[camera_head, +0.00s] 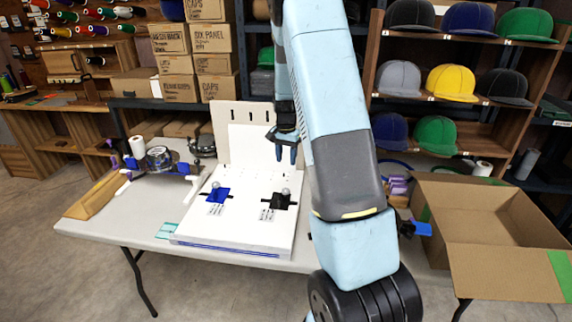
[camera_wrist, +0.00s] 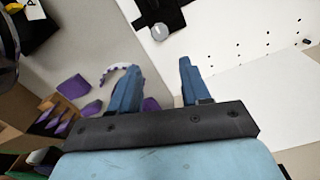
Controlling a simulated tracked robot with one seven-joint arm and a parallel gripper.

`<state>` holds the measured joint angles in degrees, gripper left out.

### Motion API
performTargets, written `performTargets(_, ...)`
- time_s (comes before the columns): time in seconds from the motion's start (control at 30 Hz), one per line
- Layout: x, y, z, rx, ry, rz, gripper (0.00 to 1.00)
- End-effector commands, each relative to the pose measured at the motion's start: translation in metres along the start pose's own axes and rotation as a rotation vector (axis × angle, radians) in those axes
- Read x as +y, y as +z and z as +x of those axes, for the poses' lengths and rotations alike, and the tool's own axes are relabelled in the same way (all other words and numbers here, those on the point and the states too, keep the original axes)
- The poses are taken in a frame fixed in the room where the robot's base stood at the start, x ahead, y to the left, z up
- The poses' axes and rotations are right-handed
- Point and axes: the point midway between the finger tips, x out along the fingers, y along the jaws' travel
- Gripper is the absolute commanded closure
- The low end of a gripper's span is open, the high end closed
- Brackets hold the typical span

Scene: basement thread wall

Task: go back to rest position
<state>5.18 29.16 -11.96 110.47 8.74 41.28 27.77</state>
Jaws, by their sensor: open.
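My gripper (camera_head: 286,153) hangs above the back part of the white board (camera_head: 185,236) on the table. In the wrist view my gripper (camera_wrist: 160,75) shows two blue fingers spread apart with nothing between them. A blue piece (camera_head: 216,195) and a black piece (camera_head: 279,202) lie on the white board, each with a round grey knob and a printed label. The black piece (camera_wrist: 165,14) also shows at the top of the wrist view, apart from the fingers. My arm hides part of the table to the right of the board.
An open cardboard box (camera_head: 497,225) stands at the right of the grey table (camera_head: 92,228). Purple items (camera_head: 398,186) lie beside it. A tape roll (camera_head: 158,157) and a wooden bar (camera_head: 95,197) are at the left. Shelves of caps (camera_head: 451,82) and stacked cartons (camera_head: 213,64) stand behind.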

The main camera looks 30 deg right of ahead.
Motion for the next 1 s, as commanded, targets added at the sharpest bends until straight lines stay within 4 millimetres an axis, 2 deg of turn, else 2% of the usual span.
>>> performTargets(0.6,0.0,0.003,-0.007,0.002,-0.004,-0.006,0.53)
performTargets(0.77,0.0,0.018,-0.037,0.017,-0.031,-0.051,0.53)
performTargets(1.0,0.008,0.059,-0.102,0.058,-0.086,-0.162,0.53)
